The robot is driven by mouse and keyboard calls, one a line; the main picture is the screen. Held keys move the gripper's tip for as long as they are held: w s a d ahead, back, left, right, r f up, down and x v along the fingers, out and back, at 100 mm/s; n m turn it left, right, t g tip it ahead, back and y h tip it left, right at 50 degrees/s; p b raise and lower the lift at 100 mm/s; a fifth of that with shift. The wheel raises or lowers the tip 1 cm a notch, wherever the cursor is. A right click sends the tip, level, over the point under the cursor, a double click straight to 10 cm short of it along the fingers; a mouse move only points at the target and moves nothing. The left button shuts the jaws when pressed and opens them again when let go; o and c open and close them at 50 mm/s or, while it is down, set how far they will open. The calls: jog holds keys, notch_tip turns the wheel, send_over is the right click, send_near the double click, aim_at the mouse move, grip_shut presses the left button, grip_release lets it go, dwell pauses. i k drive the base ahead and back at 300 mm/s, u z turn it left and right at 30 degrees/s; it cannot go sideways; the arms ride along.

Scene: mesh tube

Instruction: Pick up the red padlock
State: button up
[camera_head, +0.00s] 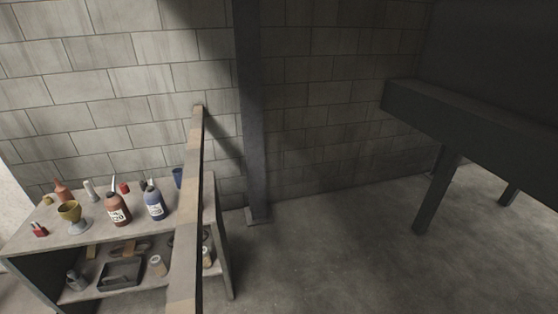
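A small red object with a short grey part on top, which looks like the red padlock (40,230), lies on the top of the workbench (75,238) near its left end. It is small in the picture, so its details are hard to tell. My gripper is not in view.
A yellow cup-shaped item (69,211), a brown bottle (117,209), a blue bottle (155,204) and a red can-like item (124,188) stand on the bench. A shelf below holds a dark tray (120,273). A long tan beam (188,220) crosses in front.

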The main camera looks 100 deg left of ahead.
aim_at(40, 231)
jog(key=u, duration=1.5)
jog(key=i, duration=0.85)
jog(key=u, duration=3.85)
jog(key=i, duration=3.05)
jog(key=u, duration=1.8)
